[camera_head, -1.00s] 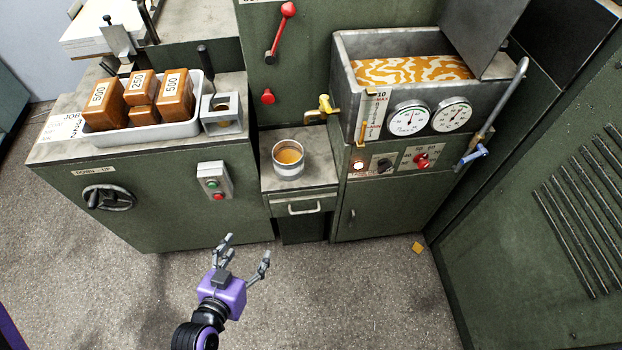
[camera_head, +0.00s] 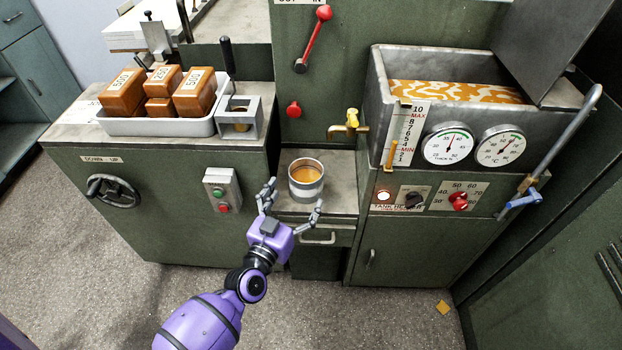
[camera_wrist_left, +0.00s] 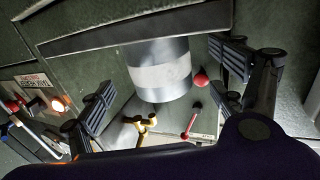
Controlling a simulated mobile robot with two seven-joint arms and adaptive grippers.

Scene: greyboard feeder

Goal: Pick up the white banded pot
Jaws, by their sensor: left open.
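The white banded pot (camera_head: 307,190) is a grey metal cup with a pale band, holding orange-brown liquid. It stands upright on a small shelf (camera_head: 338,166) between the two green cabinets. My left gripper (camera_head: 293,203) is open at the front of the pot, with one finger on its left side and one near its lower right. In the left wrist view the pot (camera_wrist_left: 160,72) shows between the spread fingers of the left gripper (camera_wrist_left: 163,88), and no firm grip shows. My right gripper is not in view.
A yellow tap (camera_head: 351,121) sticks out just behind and right of the pot. A drawer handle (camera_head: 318,238) lies below the shelf. A metal tank (camera_head: 376,100) with gauges stands at right. A tray (camera_head: 160,128) of brown weights and a grey bracket (camera_head: 252,120) sit at left.

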